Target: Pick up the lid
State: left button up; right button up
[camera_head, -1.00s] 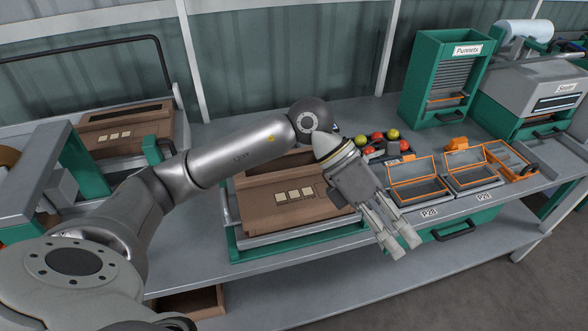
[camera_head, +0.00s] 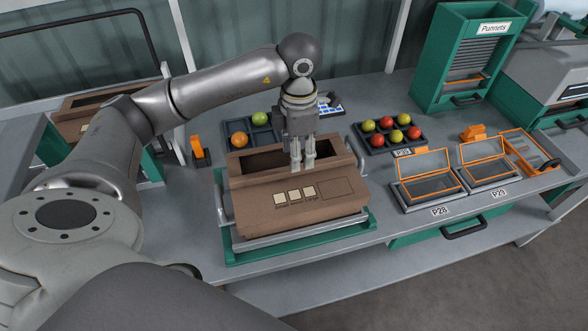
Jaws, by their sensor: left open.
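I cannot tell for sure which part is the lid. Two clear punnets with orange rims, P28 (camera_head: 428,190) and P29 (camera_head: 490,176), stand at the right with hinged, see-through orange-edged lids raised at their backs. Another orange-edged frame (camera_head: 527,152) lies right of P29. My left gripper (camera_head: 303,168) points down at the brown box (camera_head: 256,214), its fingertips over the front edge of the box's dark opening. It is open, with nothing seen between the fingers, and is well left of the punnets. My right gripper is out of view.
A dark tray (camera_head: 372,141) of red and yellow-green tomatoes stands behind P28. Another tray (camera_head: 262,136) with an orange and a green tomato is partly hidden behind the box. A green punnet dispenser (camera_head: 446,75) stands at the back right. An orange-topped post (camera_head: 198,148) stands left.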

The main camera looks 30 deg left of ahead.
aim_at(294, 175)
pick_arm(q)
notch_tip(294, 175, down, 4)
jog(key=shift+a+r+p, duration=0.1)
jog(key=shift+r+p, duration=0.15)
jog(key=shift+p, duration=0.6)
jog(key=shift+f, duration=0.75)
grip_shut()
